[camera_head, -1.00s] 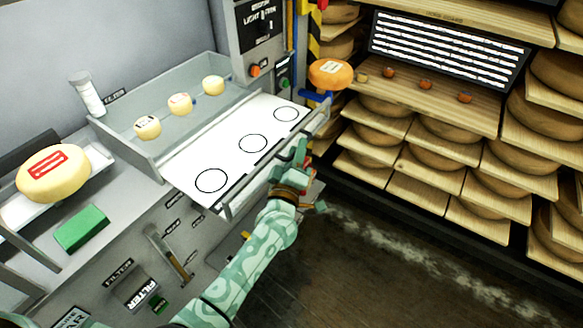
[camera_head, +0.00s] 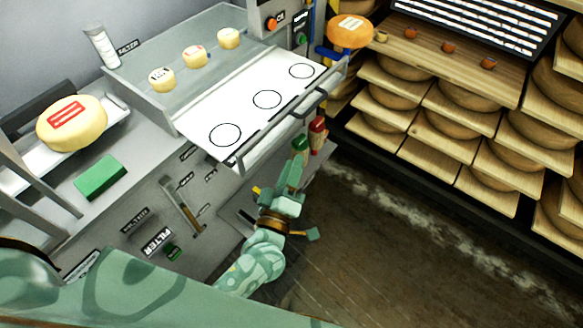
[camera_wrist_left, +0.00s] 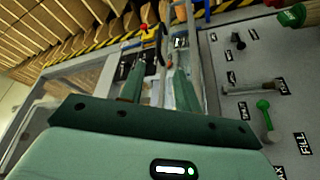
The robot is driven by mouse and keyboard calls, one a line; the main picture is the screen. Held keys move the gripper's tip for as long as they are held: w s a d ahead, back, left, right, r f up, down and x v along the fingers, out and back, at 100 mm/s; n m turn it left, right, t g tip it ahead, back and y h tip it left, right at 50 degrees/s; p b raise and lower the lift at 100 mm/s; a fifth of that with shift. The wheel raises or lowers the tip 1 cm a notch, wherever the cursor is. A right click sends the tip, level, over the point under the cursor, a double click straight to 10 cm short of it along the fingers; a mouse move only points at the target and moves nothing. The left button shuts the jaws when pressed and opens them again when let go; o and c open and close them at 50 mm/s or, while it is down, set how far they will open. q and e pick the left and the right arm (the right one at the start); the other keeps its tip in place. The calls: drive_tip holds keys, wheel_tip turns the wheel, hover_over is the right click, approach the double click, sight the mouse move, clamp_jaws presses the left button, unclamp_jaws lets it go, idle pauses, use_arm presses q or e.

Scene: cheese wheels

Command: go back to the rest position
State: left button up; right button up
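My left gripper (camera_head: 295,167) is green and shows near the middle of the head view, in front of the machine and below the white board's front handle. In the left wrist view its two fingers (camera_wrist_left: 158,82) stand apart with a gap between them, and nothing is clearly held. Behind its tips in the head view are a green knob (camera_head: 300,143) and a red knob (camera_head: 317,128); I cannot tell if it touches either. My right gripper is not in view. A large green part of my own body fills the lower left.
The white board (camera_head: 205,110) has three empty circles. Three small cheeses (camera_head: 195,56) sit in the grey tray behind it. A large labelled cheese (camera_head: 71,122) and green block (camera_head: 100,177) are left. An orange cheese (camera_head: 350,31) stands by the shelves. Floor (camera_head: 400,250) is clear.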

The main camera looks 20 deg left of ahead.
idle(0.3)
use_arm(q)
drive_tip(key=s+f+m+g+h, duration=0.1)
drive_tip(key=s+f+m+g, duration=0.25)
drive_tip(key=f, duration=0.55)
drive_tip(key=s+f+m+g+h, duration=0.1)
drive_tip(key=s+f+m+g, duration=0.25)
drive_tip(key=f, duration=0.55)
drive_tip(key=s+f+m+g+h, duration=0.2)
drive_tip(key=s+f+m+g, duration=0.15)
drive_tip(key=f, duration=0.65)
drive_tip(key=s+a+f+m+g+y, duration=0.1)
drive_tip(key=s+a+f+g, duration=0.2)
drive_tip(key=s, duration=0.7)
drive_tip(key=s+a+f+m+g+y, duration=0.1)
drive_tip(key=s+a+f+m+g, duration=0.1)
drive_tip(key=s+a+f, duration=0.3)
drive_tip(key=s+a+f+m+g+y+b, duration=0.1)
drive_tip(key=s+a+f+g, duration=0.3)
drive_tip(key=s, duration=1)
wheel_tip(320, 180, down, 4)
drive_tip(key=shift+s+a+r+m+y, duration=0.1)
drive_tip(key=shift+s+a+m+y, duration=0.2)
drive_tip(key=shift+a+m+y, duration=0.25)
drive_tip(key=shift+w, duration=0.1)
